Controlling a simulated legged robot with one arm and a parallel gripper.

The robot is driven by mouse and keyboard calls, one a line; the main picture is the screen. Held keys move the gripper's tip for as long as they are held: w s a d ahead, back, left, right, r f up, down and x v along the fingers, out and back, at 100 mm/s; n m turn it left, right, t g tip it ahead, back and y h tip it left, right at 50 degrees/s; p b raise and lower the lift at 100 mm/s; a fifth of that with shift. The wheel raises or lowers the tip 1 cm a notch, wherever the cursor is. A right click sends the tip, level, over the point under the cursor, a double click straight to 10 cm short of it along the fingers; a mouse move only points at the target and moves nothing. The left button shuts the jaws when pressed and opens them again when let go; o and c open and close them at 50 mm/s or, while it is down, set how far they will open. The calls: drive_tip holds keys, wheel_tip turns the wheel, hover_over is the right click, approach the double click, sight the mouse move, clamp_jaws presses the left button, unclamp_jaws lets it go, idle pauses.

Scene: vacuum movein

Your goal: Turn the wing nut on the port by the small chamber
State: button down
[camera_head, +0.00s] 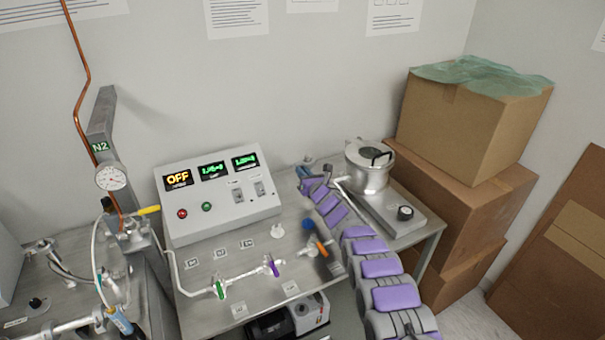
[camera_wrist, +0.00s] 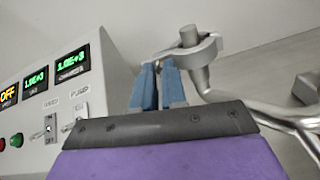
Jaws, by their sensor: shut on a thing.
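The small chamber (camera_head: 368,178) is a metal pot with a lid and a black handle at the right of the bench. A metal tube runs from it to the port clamp (camera_wrist: 207,50), which has a short upright post. My gripper (camera_head: 304,172) is at the port, left of the chamber. In the wrist view its blue fingers (camera_wrist: 158,72) are close together at the left end of the clamp, shut on the wing nut. The fingers hide most of the wing nut, so its angle cannot be told.
A control box (camera_head: 218,195) with an OFF display and switches stands left of my arm. Glass tubing with green and purple valves (camera_head: 245,279) lies along the bench front. A hotplate (camera_head: 400,212) is under the chamber. Stacked cardboard boxes (camera_head: 465,135) stand at right.

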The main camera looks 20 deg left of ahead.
drive_tip(key=shift+d+m, duration=0.1)
drive_tip(key=shift+m, duration=0.2)
drive_tip(key=m, duration=1.5)
drive_tip(key=f+m+p, duration=0.1)
drive_tip(key=m, duration=0.7)
drive_tip(key=shift+w+d, duration=0.15)
drive_tip(key=shift+d, duration=0.1)
drive_tip(key=shift+f, duration=0.1)
idle(0.6)
drive_tip(key=c, duration=1.5)
unclamp_jaws()
drive_tip(key=shift+a, duration=0.1)
drive_tip(key=shift+a+r, duration=0.1)
drive_tip(key=shift+r, duration=0.2)
